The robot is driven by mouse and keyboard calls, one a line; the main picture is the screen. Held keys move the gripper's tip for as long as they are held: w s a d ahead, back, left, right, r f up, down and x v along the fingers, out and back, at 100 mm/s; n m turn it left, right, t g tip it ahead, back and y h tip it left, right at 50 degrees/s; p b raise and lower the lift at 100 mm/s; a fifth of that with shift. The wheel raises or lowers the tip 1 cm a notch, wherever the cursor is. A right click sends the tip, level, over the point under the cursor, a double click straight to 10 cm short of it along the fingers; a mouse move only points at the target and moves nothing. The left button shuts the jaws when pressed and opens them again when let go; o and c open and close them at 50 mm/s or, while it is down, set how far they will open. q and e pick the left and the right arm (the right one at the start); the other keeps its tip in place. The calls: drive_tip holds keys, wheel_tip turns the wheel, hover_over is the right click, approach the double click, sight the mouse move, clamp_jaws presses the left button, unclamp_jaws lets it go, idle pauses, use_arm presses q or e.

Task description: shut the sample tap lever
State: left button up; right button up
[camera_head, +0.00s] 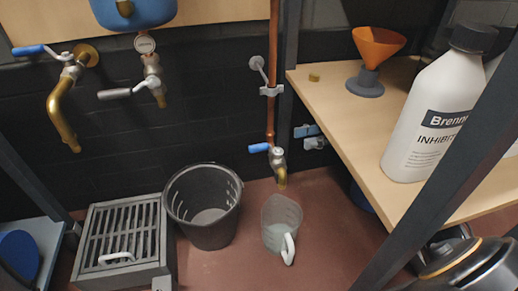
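Three taps show, and I cannot tell by label which is the sample tap. One tap (278,160) ends the vertical copper pipe; its blue lever (258,148) sticks out left, across the pipe, and its brass spout points down above a grey jug (282,225). A brass bib tap (62,100) at upper left has a blue lever (28,50) pointing left. A third tap (152,75) under the blue vessel has a grey lever (115,93) pointing left. My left gripper is not in view.
A dark bucket (206,230) and a slatted grate box (122,235) stand on the floor. A wooden shelf (350,125) at right holds a white inhibitor bottle (425,120) and an orange funnel (378,48). Dark frame posts (440,160) cross the right side.

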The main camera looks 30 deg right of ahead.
sight(268, 146)
drive_tip(key=a, duration=0.4)
drive_tip(key=w+a, duration=0.1)
drive_tip(key=a, duration=0.3)
drive_tip(key=w+a, duration=0.1)
drive_tip(key=a, duration=0.3)
drive_tip(key=shift+w+a, duration=0.2)
clamp_jaws()
